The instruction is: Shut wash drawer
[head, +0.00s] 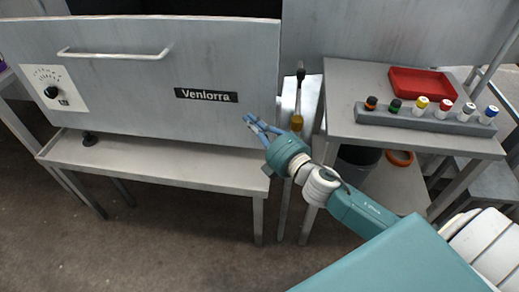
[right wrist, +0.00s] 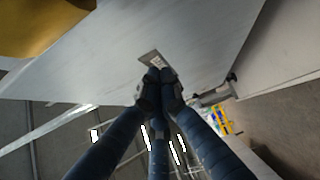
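The wash drawer front seems to be the broad grey panel (head: 150,95) marked Venlorra, on a grey metal stand. It has a horizontal bar handle (head: 115,55) at upper left and a black dial (head: 51,91) on a pale plate. I cannot tell how far the drawer is out. My right gripper (head: 249,119) is in front of the panel's lower right corner, right of and below the name label (head: 206,95). In the right wrist view its blue fingers (right wrist: 158,78) meet at the tips, with nothing seen between them, before a pale grey surface. My left gripper is not in view.
A grey side table (head: 350,80) at right holds a red tray (head: 422,84) and a grey rack (head: 430,121) with several coloured-capped bottles. A narrow stand with a yellow-brown object (head: 297,122) is between it and the panel. Open floor (head: 160,240) lies in front.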

